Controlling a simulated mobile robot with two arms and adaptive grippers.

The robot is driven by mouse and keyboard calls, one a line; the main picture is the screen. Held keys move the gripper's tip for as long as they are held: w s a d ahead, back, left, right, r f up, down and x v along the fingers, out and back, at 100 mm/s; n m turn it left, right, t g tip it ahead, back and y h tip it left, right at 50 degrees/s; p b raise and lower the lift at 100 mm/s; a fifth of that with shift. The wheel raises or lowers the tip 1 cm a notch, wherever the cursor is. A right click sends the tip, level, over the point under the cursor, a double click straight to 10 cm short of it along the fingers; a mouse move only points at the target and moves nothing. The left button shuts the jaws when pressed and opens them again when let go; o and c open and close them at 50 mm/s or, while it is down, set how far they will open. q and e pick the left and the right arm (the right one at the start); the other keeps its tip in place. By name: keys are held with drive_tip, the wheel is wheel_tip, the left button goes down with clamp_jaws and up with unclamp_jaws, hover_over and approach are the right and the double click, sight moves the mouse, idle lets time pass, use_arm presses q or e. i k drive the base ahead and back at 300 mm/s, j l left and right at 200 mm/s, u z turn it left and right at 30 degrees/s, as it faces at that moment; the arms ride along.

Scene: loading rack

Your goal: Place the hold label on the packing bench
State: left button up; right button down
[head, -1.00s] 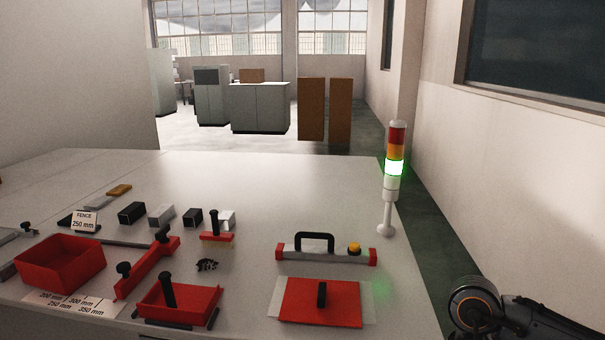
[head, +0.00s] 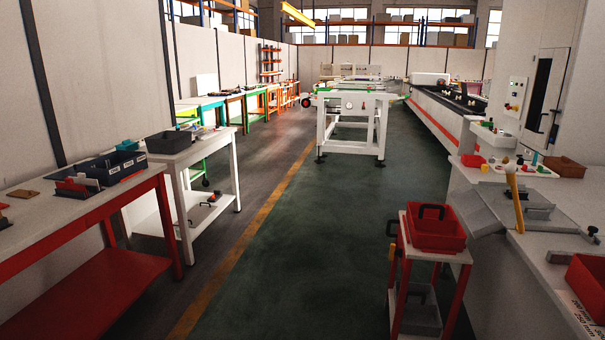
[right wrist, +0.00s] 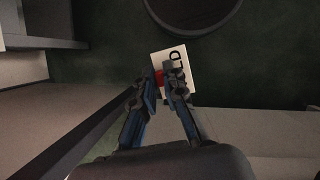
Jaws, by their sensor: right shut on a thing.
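In the right wrist view my right gripper (right wrist: 166,80) is shut on a white card with a red patch and a black letter D, which looks like the hold label (right wrist: 187,62). The fingers cover part of the card, so its full text is hidden. The label is held above the dark floor. Neither gripper shows in the head view. Several benches show there, including a red-framed bench (head: 90,214) at left and a white bench (head: 205,149) behind it. I cannot tell which one is the packing bench.
A red trolley (head: 400,256) carrying a red tote (head: 435,238) stands at right, beside a grey-topped counter (head: 500,262). A white-framed table (head: 352,120) stands far ahead. The green aisle floor (head: 300,240) is clear, with a yellow line (head: 243,222) along its left.

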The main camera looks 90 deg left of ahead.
sight(40, 210)
drive_tip(key=u, duration=0.45)
drive_tip(key=j+u, duration=0.1)
drive_tip(key=u, duration=0.35)
drive_tip(key=j+u, duration=0.1)
drive_tip(key=u, duration=0.8)
drive_tip(key=j+u, duration=0.1)
drive_tip(key=u, duration=0.35)
drive_tip(key=i+j+u, duration=0.15)
drive_tip(key=u, duration=0.25)
drive_tip(key=i+j+u, duration=0.2)
drive_tip(key=u, duration=0.25)
drive_tip(key=i+j+u, duration=0.25)
drive_tip(key=u, duration=0.15)
drive_tip(key=i+u, duration=0.25)
drive_tip(key=u, duration=0.2)
drive_tip(key=i+u, duration=0.2)
drive_tip(key=u, duration=0.2)
